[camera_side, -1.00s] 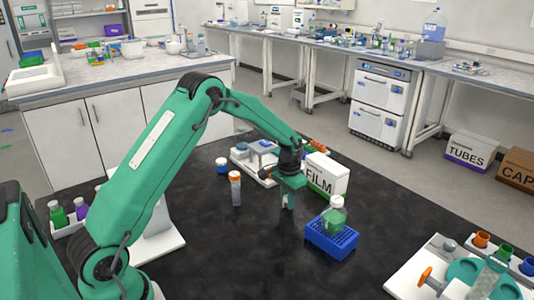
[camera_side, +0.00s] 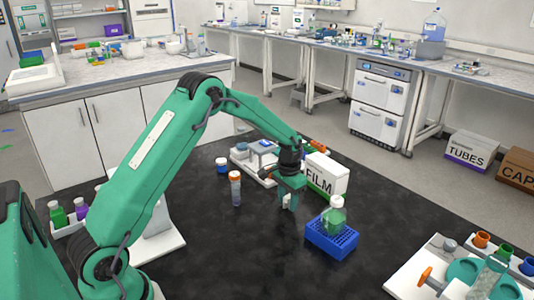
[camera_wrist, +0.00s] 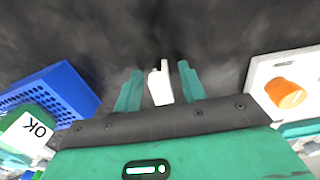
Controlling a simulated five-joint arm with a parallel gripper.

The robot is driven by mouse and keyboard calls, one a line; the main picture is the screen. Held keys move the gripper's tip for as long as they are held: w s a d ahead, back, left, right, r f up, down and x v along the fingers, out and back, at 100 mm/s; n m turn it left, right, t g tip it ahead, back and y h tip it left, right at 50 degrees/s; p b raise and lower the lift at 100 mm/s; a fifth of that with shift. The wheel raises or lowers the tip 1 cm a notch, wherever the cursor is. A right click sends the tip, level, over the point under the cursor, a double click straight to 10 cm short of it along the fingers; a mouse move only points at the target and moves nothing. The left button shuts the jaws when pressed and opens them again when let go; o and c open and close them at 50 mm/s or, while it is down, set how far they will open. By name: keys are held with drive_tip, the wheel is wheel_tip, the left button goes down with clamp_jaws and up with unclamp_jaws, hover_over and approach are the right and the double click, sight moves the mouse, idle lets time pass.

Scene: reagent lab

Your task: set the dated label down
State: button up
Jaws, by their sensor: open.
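My gripper (camera_side: 288,201) is low over the black bench mat (camera_side: 215,255), to the left of the blue rack. In the wrist view my gripper (camera_wrist: 160,68) is open, with a green finger on each side of a small white piece (camera_wrist: 161,86), likely the dated label. A gap shows between it and each finger. In the side view a small pale patch shows between the fingers, too small to read. I cannot tell if the piece touches the mat, and no date is legible.
A blue rack (camera_side: 331,243) holding a green bottle (camera_side: 334,218) stands right of my gripper. The white FILM box (camera_side: 326,175) is close behind it. An orange-capped tube (camera_side: 235,188) stands to the left. The front middle of the mat is clear.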

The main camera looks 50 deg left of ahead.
sight(288, 197)
wheel_tip(288, 197, up, 12)
idle(0.6)
drive_tip(key=shift+r, duration=0.1)
idle(0.4)
drive_tip(key=s+d+r+t, duration=0.1)
drive_tip(key=s+d+r, duration=0.2)
drive_tip(key=s+r, duration=0.35)
drive_tip(key=s+d+r+t, duration=0.2)
drive_tip(key=s+d+r, duration=0.1)
drive_tip(key=s+r, duration=0.35)
drive_tip(key=s+d+f+t, duration=0.1)
drive_tip(key=s+d+t, duration=0.1)
drive_tip(key=s, duration=1.5)
drive_tip(key=shift+d+f+t, duration=0.2)
drive_tip(key=shift+d+t, duration=0.1)
drive_tip(key=shift+d, duration=0.45)
